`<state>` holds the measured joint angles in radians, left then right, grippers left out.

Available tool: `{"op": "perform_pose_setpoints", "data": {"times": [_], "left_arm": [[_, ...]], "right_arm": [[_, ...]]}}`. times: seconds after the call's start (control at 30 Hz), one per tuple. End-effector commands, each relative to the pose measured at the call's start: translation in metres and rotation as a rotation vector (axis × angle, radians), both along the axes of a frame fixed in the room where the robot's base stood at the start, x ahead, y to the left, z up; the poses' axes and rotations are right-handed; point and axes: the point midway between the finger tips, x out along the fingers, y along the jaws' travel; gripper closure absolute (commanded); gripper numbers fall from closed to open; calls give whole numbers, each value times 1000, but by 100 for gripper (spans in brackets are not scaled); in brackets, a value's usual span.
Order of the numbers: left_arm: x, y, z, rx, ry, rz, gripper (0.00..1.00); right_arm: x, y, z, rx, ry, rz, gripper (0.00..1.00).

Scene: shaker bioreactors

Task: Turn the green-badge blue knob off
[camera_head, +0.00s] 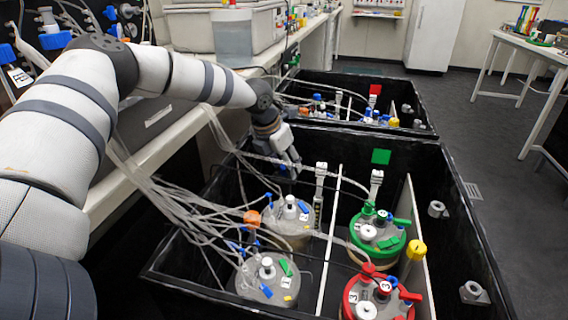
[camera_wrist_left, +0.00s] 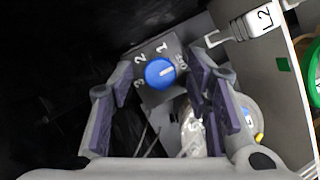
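The blue knob (camera_wrist_left: 160,72) sits on a grey dial plate (camera_wrist_left: 152,98) marked 1, 2, 3 and OFF. Its white mark points right, roughly toward the OFF label. My left gripper (camera_wrist_left: 160,80) is open, with its purple-padded fingers on either side of the knob, not visibly touching it. The knob cannot be made out there. My right gripper is not in view.
The near bin holds vessels with green (camera_head: 378,238) and red (camera_head: 380,297) lids and two grey-lidded ones. Loose tubes (camera_head: 190,205) cross its left side. A far bin has a red badge (camera_head: 375,90). In the wrist view an L2-marked connector (camera_wrist_left: 262,20) lies right of the knob.

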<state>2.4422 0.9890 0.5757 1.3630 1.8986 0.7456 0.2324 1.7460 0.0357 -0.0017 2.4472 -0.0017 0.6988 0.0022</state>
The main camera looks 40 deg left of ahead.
Motion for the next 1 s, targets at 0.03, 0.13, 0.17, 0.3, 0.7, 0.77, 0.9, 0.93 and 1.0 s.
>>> {"op": "perform_pose_setpoints", "data": {"times": [0.03,0.13,0.17,0.3,0.7,0.77,0.9,0.93,1.0], "left_arm": [[0,0,0,0,-1,0,56],[0,0,3,-1,-2,0,56],[-1,0,6,-1,-4,0,56],[-12,-1,36,-3,-9,0,56],[-45,-2,109,-1,-2,1,56],[-46,-2,111,0,-1,0,56],[-46,-2,111,0,0,0,56],[-46,-2,111,0,0,0,56],[-46,-2,111,0,0,0,56]], "right_arm": [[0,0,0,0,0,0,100],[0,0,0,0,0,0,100],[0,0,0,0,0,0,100],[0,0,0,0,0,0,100],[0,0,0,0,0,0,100],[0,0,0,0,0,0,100],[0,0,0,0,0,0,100],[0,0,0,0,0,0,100],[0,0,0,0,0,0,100]]}}
